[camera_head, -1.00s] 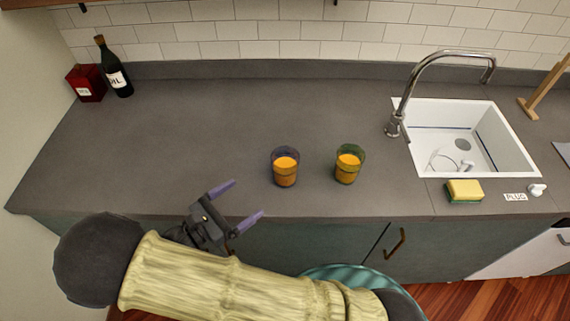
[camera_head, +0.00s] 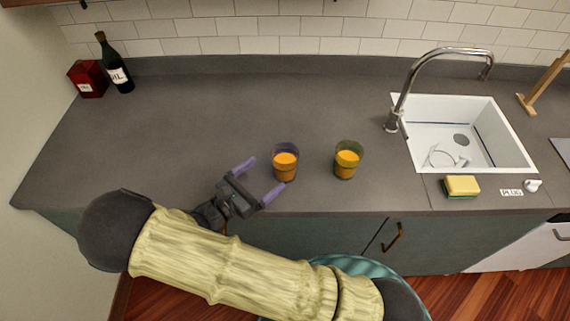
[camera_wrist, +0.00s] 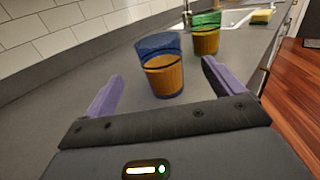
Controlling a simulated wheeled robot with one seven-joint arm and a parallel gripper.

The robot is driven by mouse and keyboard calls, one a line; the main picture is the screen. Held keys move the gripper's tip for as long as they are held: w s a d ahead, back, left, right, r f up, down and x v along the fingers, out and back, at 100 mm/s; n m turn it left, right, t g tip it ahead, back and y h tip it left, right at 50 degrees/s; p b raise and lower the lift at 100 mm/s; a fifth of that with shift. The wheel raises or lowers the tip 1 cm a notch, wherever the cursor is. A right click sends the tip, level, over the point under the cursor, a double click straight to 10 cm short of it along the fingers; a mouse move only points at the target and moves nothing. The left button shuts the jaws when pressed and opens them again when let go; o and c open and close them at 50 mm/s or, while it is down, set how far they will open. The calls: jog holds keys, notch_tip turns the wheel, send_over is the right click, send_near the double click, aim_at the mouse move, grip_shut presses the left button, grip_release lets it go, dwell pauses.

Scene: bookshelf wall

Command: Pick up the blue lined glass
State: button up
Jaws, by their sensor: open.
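The blue lined glass (camera_head: 285,164) holds an orange drink and stands upright on the grey counter, left of a similar green lined glass (camera_head: 347,161). My gripper (camera_head: 259,179) is open and empty, just left of the blue lined glass and pointing toward it. In the wrist view the blue lined glass (camera_wrist: 161,68) stands ahead of my gripper (camera_wrist: 160,84), between the two purple fingers in the picture. It seems still in front of the fingertips, untouched. The green lined glass (camera_wrist: 206,36) stands behind it to the right.
The white sink (camera_head: 510,150) with its tall faucet (camera_head: 403,95) is at the right. A yellow and green sponge (camera_head: 461,186) lies at its front edge. A dark bottle (camera_head: 117,70) and a red box (camera_head: 87,79) stand at the back left. The left counter is clear.

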aim_at(275, 166)
jog(key=shift+p+x, duration=0.3)
jog(key=shift+x, duration=1.55)
jog(key=shift+w, duration=0.1)
jog(key=shift+p+x, duration=1)
jog(key=shift+x, duration=1.55)
jog(key=shift+f, duration=0.1)
jog(key=c, duration=1.3)
